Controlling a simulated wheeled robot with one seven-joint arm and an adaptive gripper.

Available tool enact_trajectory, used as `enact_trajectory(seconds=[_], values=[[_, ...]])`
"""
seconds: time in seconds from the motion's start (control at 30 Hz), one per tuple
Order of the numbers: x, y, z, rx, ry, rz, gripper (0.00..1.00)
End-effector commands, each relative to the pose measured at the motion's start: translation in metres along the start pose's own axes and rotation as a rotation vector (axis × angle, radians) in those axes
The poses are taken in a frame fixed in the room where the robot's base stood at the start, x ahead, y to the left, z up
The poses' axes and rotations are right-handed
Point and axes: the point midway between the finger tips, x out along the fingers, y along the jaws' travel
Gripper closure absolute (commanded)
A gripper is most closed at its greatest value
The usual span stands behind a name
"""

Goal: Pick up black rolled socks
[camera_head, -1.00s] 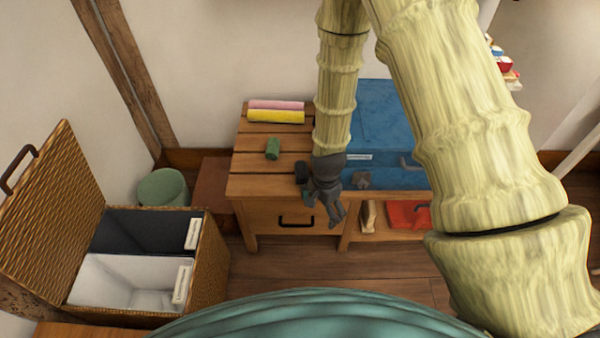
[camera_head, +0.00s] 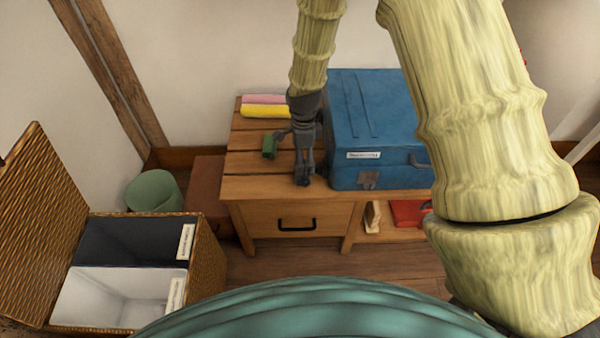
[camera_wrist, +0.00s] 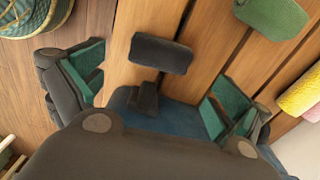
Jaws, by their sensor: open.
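The black rolled socks (camera_wrist: 160,53) show in the wrist view as a dark roll on the wooden slats of the bench (camera_head: 258,186). My gripper (camera_wrist: 157,88) is open and empty, its green-lined fingers wide apart. The socks lie beyond the fingertips in that picture, between the two finger lines and apart from both fingers. In the head view my gripper (camera_head: 302,168) hangs low over the front of the bench top, left of the blue box. There the socks cannot be told apart from the dark gripper.
The blue box (camera_head: 375,120) stands close on the right. A green roll (camera_head: 268,147) lies left of my gripper, with yellow (camera_head: 265,111) and pink (camera_head: 266,99) rolls behind. A green bin (camera_head: 154,191) and an open wicker hamper (camera_head: 208,265) stand on the floor at left.

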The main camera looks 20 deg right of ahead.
Motion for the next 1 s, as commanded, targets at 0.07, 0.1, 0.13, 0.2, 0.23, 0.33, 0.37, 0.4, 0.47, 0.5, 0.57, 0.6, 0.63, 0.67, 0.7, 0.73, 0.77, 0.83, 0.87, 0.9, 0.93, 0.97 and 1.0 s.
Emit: enact_trajectory(seconds=[0.07,0.1,0.13,0.2,0.23,0.33,0.37,0.4,0.47,0.5,0.57,0.6,0.63,0.67,0.7,0.73,0.77,0.83,0.87,0.9,0.93,0.97,1.0], values=[[0.008,0.0,0.001,0.0,-0.001,0.0,0.0],[0.011,0.0,0.001,0.0,-0.001,-0.001,0.0],[0.013,0.0,0.001,-0.001,-0.001,0.0,0.0],[0.018,0.0,0.001,-0.002,0.0,0.0,0.0],[0.021,0.0,0.001,-0.002,0.0,0.0,0.0],[0.035,0.001,0.002,-0.003,0.0,0.002,0.0],[0.039,0.001,0.002,-0.003,0.0,0.001,0.0],[0.044,0.001,0.003,-0.004,0.0,0.0,0.0],[0.051,0.001,0.004,-0.005,0.0,0.001,0.0],[0.055,0.001,0.004,-0.005,0.0,0.0,0.0],[0.059,0.0,0.004,-0.005,0.0,0.0,0.0],[0.061,0.0,0.004,-0.005,0.0,-0.001,0.0],[0.062,0.0,0.004,-0.005,0.0,-0.001,0.0],[0.063,0.0,0.004,-0.005,0.0,-0.001,0.0],[0.064,0.0,0.004,-0.005,0.0,-0.001,0.0],[0.064,0.0,0.004,-0.005,0.0,-0.001,0.0],[0.064,0.0,0.004,-0.005,0.0,-0.001,0.0],[0.064,0.0,0.004,-0.005,0.0,-0.001,0.0],[0.064,0.0,0.004,-0.005,0.0,-0.001,0.0],[0.064,0.0,0.004,-0.005,0.0,-0.001,0.02],[0.064,0.0,0.004,-0.005,0.0,-0.001,0.07],[0.064,0.0,0.004,-0.005,0.0,-0.001,0.13],[0.064,0.0,0.004,-0.005,0.0,-0.001,0.2]])
